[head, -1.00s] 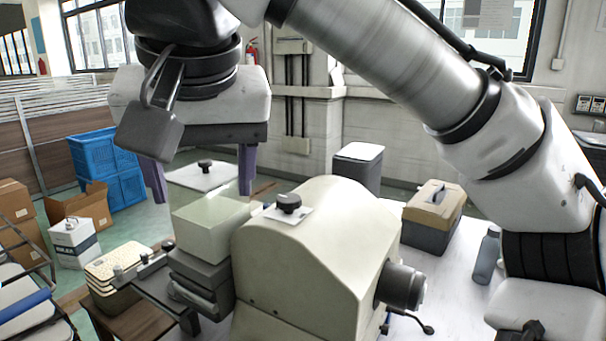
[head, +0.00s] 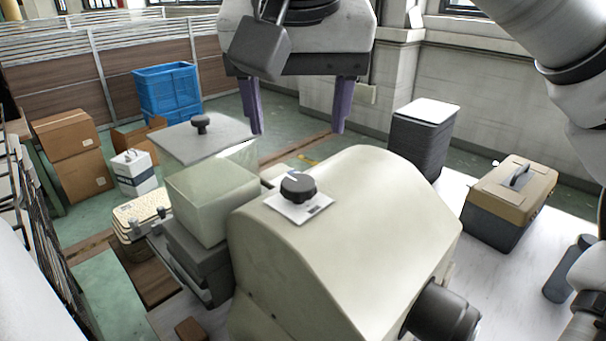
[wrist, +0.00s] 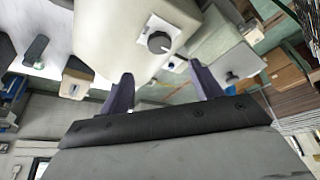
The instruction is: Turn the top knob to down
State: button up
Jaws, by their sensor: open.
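A black round knob (head: 298,187) sits on a white plate on top of the cream machine housing (head: 370,215). A pale line shows on the knob's top, towards its far left side. It also shows in the wrist view (wrist: 158,42), beyond and between the fingers. A second black knob (head: 200,123) stands on a grey-white panel (head: 180,145) farther left; the wrist view shows it too (wrist: 232,77). My gripper (head: 297,128) is open and empty, its two purple fingers pointing down. It hangs above and beyond the housing knob, touching nothing.
A pale green block (head: 212,200) adjoins the housing on the left. A black cylinder (head: 442,312) juts from its right side. Open air surrounds my gripper.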

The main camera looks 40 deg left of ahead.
aim_at(298, 182)
jog(key=p+x, duration=0.2)
jog(key=x, duration=0.9)
jog(key=shift+c, duration=0.2)
jog(key=c, duration=0.9)
